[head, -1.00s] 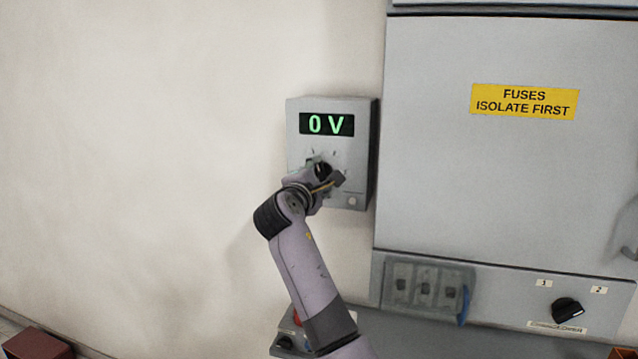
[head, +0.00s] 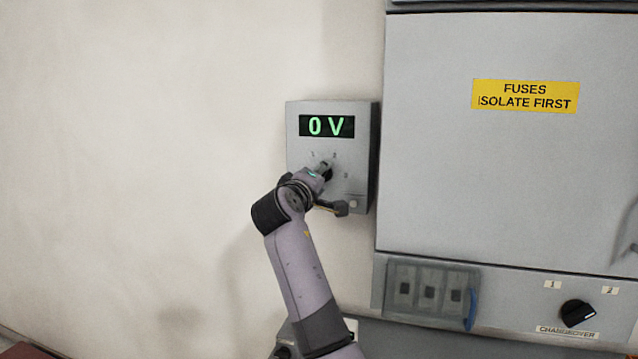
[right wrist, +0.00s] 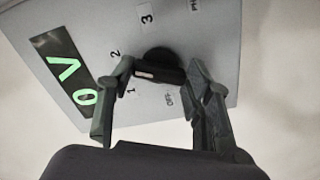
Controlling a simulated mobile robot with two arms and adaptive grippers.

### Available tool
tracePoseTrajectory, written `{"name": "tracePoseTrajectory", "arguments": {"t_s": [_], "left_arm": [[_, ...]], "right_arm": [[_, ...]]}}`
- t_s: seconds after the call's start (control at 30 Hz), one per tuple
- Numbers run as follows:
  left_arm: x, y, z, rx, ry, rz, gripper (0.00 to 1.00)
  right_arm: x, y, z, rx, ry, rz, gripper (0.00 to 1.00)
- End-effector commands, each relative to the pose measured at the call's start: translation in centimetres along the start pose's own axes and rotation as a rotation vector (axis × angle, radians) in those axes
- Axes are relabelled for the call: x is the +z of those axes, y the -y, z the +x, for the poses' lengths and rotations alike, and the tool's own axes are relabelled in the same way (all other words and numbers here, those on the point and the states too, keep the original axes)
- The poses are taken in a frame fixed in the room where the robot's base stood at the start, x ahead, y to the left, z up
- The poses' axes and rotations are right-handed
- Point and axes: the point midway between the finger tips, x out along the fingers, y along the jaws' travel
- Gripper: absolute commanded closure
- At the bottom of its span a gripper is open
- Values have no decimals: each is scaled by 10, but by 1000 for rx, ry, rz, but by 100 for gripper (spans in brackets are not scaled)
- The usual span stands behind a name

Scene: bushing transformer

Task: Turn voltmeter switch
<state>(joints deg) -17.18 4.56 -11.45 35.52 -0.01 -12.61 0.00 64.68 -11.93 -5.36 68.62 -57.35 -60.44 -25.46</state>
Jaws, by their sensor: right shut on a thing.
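The voltmeter (head: 363,140) is a grey box on the wall. Its green display (head: 327,125) reads 0 V. The black voltmeter switch (head: 327,174) sits below the display, partly covered by my gripper. In the right wrist view the switch (right wrist: 160,62) has a bar handle with a pale mark at its left end, roughly between the labels 1 and 2. An OFF label lies below it. My right gripper (right wrist: 160,76) is shut on the switch handle, one finger at each end. It also shows in the head view (head: 331,188). My left gripper is not in view.
A grey cabinet (head: 440,170) with a yellow fuse sign (head: 525,95) stands close to the right. Below its door are a fuse panel (head: 428,293) and a black changeover knob (head: 577,313). The wall (head: 140,150) left of the voltmeter is bare.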

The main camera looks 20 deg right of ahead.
Motion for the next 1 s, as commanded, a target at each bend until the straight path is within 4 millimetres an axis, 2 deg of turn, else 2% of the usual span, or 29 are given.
{"name": "tracePoseTrajectory", "arguments": {"t_s": [0.63, 0.67, 0.93, 1.0], "left_arm": [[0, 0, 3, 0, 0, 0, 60], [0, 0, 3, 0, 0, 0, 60], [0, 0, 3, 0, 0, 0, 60], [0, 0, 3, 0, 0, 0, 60]], "right_arm": [[1, 3, 0, -5, 3, 47, 81], [1, 3, 0, -5, 3, 46, 52], [1, 2, 0, -3, 2, 47, 34], [0, 1, 0, -2, 1, 47, 33]]}}
